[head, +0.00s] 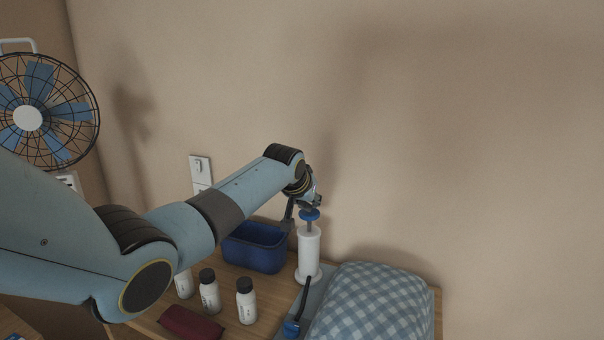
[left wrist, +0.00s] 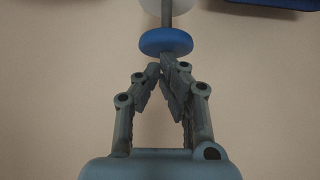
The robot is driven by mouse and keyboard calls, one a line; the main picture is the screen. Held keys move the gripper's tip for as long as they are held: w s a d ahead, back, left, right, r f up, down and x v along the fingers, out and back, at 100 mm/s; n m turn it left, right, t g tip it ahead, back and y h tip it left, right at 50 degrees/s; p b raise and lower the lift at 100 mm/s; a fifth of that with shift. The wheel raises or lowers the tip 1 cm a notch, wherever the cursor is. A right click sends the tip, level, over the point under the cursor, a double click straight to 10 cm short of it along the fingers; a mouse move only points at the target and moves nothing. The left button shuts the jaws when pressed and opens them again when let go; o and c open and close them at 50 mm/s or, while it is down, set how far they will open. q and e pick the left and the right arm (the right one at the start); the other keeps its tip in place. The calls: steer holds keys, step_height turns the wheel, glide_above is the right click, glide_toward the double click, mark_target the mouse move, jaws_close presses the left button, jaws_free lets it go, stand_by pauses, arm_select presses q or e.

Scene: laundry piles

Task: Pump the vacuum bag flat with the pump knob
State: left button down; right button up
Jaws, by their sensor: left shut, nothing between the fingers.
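The pump (head: 308,255) is an upright white cylinder with a grey rod and a round blue knob (head: 309,215) raised above its body. The knob also shows in the left wrist view (left wrist: 166,42), with the rod beyond it. My left gripper (head: 313,202) is at the top of the knob. In the left wrist view its fingertips (left wrist: 165,63) are closed together with nothing between them, right at the knob; I cannot tell whether they touch it. The vacuum bag (head: 372,302) is puffy, with blue-and-white check, right of the pump. A black hose (head: 304,302) runs to a blue fitting (head: 291,328) beside it.
A dark blue bin (head: 254,248) stands left of the pump. Several white bottles with dark caps (head: 246,300) and a dark red item (head: 190,323) are on the wooden surface in front. A fan (head: 40,112) is at the far left. The wall is close behind.

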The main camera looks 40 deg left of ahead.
arm_select(q)
steer(key=v, duration=1)
steer(key=shift+r+b, duration=0.45)
steer(key=shift+r, duration=0.05)
arm_select(e)
steer(key=shift+s+r, duration=0.1)
steer(key=shift+r, duration=0.05)
steer(key=shift+d, duration=0.1)
stand_by(0.6)
arm_select(q)
step_height(320, 180, up, 8)
steer(key=b, duration=0.7)
steer(key=shift+d, duration=0.2)
arm_select(e)
step_height(320, 180, down, 7)
arm_select(q)
steer(key=shift+f, duration=0.1)
arm_select(e)
steer(key=shift+s, duration=0.1)
